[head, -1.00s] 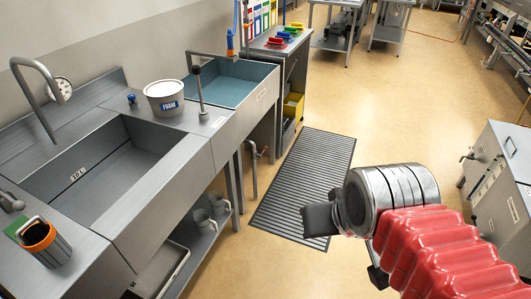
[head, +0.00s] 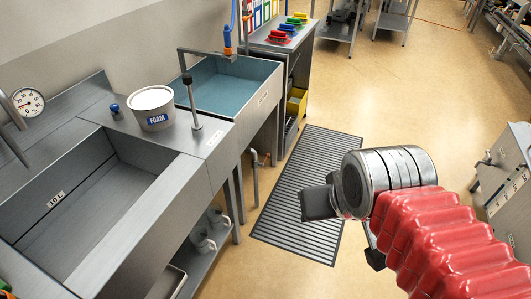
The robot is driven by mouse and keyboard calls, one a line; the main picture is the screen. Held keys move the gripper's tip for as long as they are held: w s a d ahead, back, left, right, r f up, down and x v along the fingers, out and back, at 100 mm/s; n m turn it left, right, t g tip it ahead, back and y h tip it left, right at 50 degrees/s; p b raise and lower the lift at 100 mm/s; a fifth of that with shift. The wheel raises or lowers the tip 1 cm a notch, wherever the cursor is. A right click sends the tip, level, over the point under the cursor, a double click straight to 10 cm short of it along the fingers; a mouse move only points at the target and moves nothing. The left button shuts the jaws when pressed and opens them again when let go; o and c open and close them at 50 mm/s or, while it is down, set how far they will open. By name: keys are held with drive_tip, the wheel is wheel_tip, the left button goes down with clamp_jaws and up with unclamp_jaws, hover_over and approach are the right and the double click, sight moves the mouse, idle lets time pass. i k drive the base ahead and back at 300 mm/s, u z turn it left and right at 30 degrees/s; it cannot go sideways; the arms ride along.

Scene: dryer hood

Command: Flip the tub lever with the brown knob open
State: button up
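A lever (head: 192,101) with a dark knob stands upright on the steel deck between the grey sink and the blue tub (head: 225,88). Its knob looks dark, and I cannot tell if it is brown. Below the blue tub, a pipe with a small brownish fitting (head: 258,158) shows; its details are too small to read. My gripper (head: 345,230) hangs in front of the red sleeve of my arm, over the floor and mat. It is to the right of the tub and lever, apart from both. Its dark fingers are partly hidden by the wrist, and nothing shows held.
A white foam bucket (head: 153,107) and a blue knob (head: 115,109) stand by the grey sink (head: 85,200). A ribbed mat (head: 300,190) lies on the floor. A grey cabinet (head: 505,190) stands at the right. Open floor lies between.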

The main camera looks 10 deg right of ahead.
sight(267, 155)
drive_tip(key=i, duration=0.35)
drive_tip(key=z, duration=1.9)
drive_tip(key=i, duration=1.95)
